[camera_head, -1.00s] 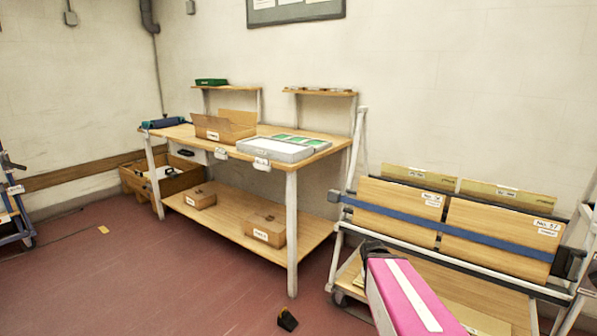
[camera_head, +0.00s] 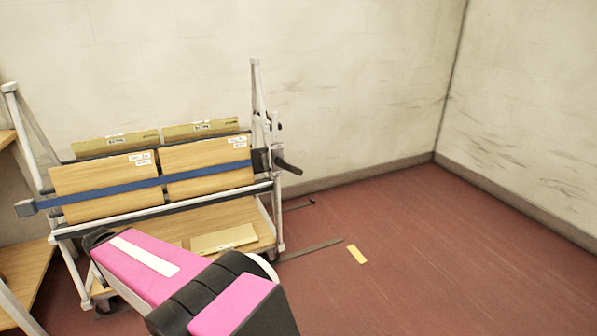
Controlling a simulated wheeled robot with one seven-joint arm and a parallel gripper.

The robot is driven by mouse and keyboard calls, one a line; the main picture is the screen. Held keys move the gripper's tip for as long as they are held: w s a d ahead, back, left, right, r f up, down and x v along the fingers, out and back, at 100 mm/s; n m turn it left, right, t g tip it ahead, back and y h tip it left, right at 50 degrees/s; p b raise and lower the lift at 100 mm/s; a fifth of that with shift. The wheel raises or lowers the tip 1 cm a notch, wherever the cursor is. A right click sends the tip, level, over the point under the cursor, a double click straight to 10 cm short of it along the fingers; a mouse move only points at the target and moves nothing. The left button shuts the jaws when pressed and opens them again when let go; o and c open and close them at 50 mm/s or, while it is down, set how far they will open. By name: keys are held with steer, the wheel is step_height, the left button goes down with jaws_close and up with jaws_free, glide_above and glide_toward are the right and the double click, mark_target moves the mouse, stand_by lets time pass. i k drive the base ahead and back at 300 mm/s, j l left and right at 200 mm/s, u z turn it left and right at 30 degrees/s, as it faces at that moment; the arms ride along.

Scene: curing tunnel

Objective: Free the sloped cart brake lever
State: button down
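A sloped cart (camera_head: 150,222) with a white tube frame stands against the back wall at left. It carries tilted wooden boards (camera_head: 105,186) behind a blue strap (camera_head: 130,187). A dark lever-like handle (camera_head: 288,166) sticks out at the right end of the cart, by its upright post. I cannot tell whether this is the brake lever or how it is set. My pink and black arm crosses in front of the cart's lower left part and hides some of it. My gripper cannot be made out; the arm's far end shows only a dark part.
A wooden bench (camera_head: 25,275) stands at the left edge. The red floor (camera_head: 400,260) to the right of the cart is open up to the right wall. A yellow floor mark (camera_head: 357,254) and a dark strip (camera_head: 312,250) lie near the cart's right end.

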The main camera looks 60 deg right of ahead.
mark_target(278, 162)
steer(key=j+z, duration=0.1)
steer(key=z, duration=2.1)
steer(key=i+j, duration=0.05)
